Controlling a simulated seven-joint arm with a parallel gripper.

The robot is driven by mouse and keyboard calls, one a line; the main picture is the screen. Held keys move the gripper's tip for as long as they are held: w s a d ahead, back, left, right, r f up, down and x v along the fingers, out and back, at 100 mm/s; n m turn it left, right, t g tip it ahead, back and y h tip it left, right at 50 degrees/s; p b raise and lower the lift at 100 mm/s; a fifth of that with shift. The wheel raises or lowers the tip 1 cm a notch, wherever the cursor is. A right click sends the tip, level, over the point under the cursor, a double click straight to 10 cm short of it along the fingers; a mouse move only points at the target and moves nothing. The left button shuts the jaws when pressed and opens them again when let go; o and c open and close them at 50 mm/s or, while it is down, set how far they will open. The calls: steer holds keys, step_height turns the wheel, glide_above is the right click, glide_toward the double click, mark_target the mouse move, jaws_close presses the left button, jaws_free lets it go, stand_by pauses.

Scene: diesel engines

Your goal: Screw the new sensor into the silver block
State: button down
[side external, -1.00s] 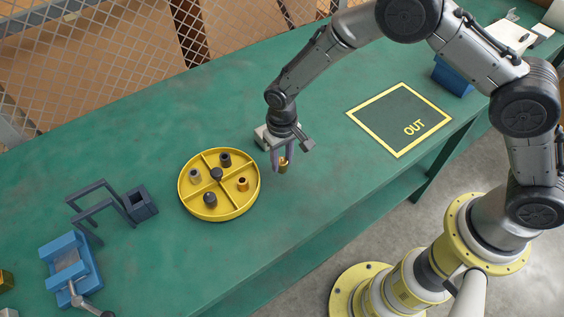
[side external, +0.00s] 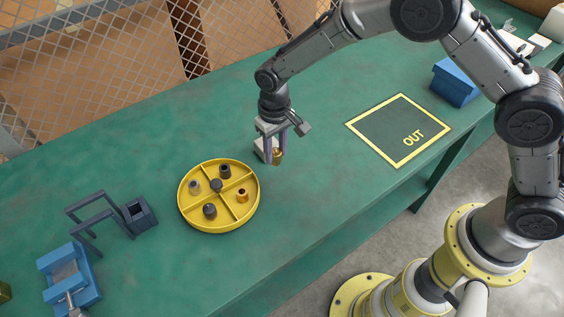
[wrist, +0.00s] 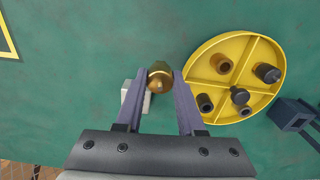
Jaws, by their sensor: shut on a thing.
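A brass-coloured sensor (wrist: 160,77) sits between the two fingers of my gripper (wrist: 159,80), which is shut on it. The sensor also shows in the side external view (side external: 277,157), at the fingertips of my gripper (side external: 275,157). The silver block (side external: 262,149) is a small pale block on the green bench, just left of the sensor and partly behind my fingers. In the wrist view the block (wrist: 146,103) is partly hidden by my left finger. The sensor looks beside the block; I cannot tell whether they touch.
A round yellow divided tray (side external: 219,231) with several dark and brass parts stands left of my gripper. A dark socket box with a frame (side external: 139,214) and a blue vise (side external: 88,272) are farther left. A yellow-bordered OUT square (side external: 400,131) lies to the right.

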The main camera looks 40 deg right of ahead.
steer(key=w+d+r, duration=0.3)
steer(key=w+r, duration=0.2)
steer(key=w, duration=0.5)
steer(key=shift+m, duration=0.3)
steer(key=shift+s+d+f, duration=0.1)
steer(key=shift+d+f, duration=0.05)
steer(key=shift+f, duration=1.5)
steer(key=shift+s+d+f, duration=0.1)
steer(key=shift+d+f, duration=0.05)
steer(key=shift+f, duration=1.5)
steer(key=shift+f, duration=0.7)
steer(key=m, duration=0.4)
steer(key=shift+f+m, duration=0.15)
steer(key=shift+m, duration=0.25)
steer(key=m, duration=0.5)
steer(key=shift+f, duration=0.1)
steer(key=m, duration=1.2)
steer(key=shift+f, duration=0.15)
